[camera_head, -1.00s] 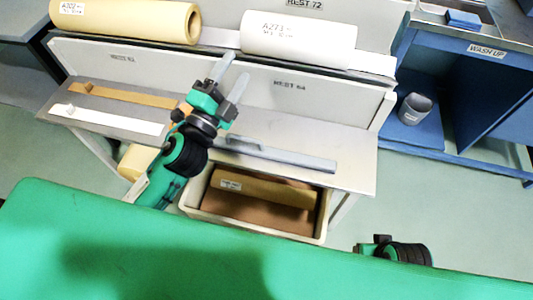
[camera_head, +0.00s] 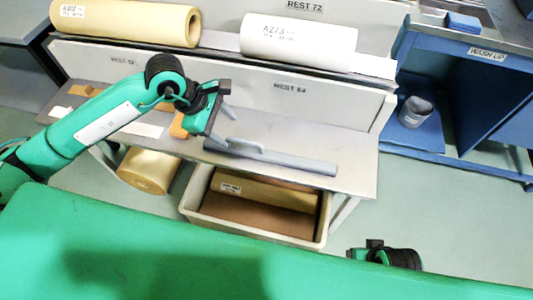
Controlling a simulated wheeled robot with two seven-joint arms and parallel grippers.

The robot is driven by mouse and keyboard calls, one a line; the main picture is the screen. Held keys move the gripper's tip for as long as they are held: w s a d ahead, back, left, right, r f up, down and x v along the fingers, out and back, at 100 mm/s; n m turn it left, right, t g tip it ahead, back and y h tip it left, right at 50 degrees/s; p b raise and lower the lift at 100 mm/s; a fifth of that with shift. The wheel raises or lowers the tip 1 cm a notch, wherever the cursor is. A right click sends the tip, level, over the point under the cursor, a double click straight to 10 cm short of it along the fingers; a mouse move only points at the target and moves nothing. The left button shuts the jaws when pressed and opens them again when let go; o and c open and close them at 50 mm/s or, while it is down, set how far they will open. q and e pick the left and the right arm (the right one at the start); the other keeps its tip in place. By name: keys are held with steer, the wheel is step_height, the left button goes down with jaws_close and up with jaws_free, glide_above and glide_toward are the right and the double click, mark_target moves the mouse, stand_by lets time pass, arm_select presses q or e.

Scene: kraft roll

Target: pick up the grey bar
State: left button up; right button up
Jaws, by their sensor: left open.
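The grey bar (camera_head: 285,159) lies along the lower shelf (camera_head: 345,150) under the label REST 64. I cannot tell whether a fingertip touches the bar. Part of my right arm (camera_head: 388,255) shows at the bottom right; its gripper is not visible.
A tan roll (camera_head: 125,22) and a white roll (camera_head: 298,42) rest on the upper ledge. A cream bin (camera_head: 256,232) with a tan roll inside stands below the shelf. Another tan roll (camera_head: 148,172) is on the floor. A blue bench (camera_head: 480,75) stands at right.

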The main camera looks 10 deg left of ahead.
arm_select(q)
glide_toward(254, 151)
steer(key=shift+s+x, duration=0.2)
steer(key=shift+x, duration=3.8)
steer(key=shift+w, duration=0.15)
steer(key=shift+r, duration=0.1)
jaws_close()
